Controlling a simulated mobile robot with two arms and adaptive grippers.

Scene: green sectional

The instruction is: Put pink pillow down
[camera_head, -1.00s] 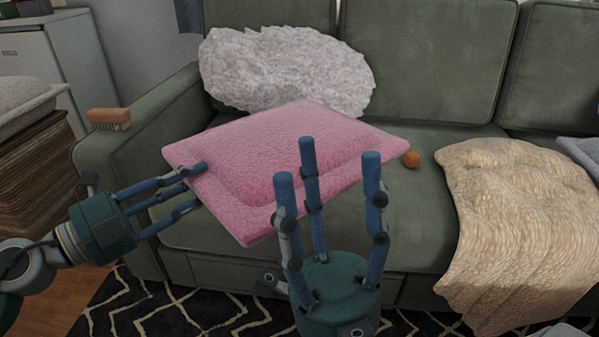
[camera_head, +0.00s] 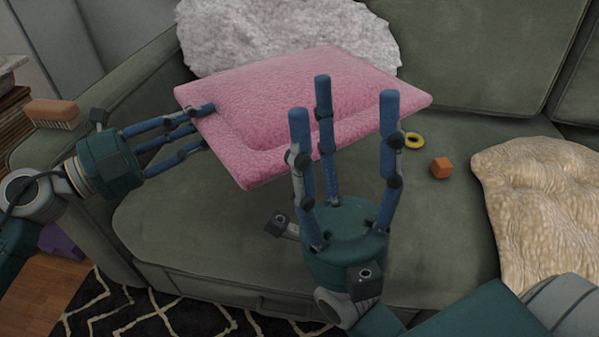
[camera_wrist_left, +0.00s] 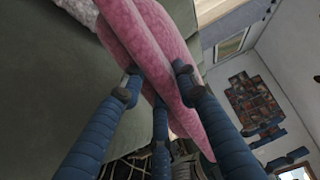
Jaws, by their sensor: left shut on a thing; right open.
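The pink pillow (camera_head: 300,100) is held by its left corner, roughly flat, in front of the white fluffy pillow. My left gripper (camera_head: 200,122) is shut on that corner. In the left wrist view the pillow (camera_wrist_left: 150,40) shows edge-on between the blue fingers (camera_wrist_left: 155,85). It appears raised over the green sofa seat (camera_head: 200,225); whether any part touches the sofa is hard to tell. My right gripper (camera_head: 344,105) is open and empty, fingers pointing up, in front of the pillow's near right side and hiding part of it.
The white fluffy pillow (camera_head: 270,30) leans on the backrest. A beige blanket (camera_head: 535,190) drapes further right. A brush (camera_head: 52,114) sits on the left armrest.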

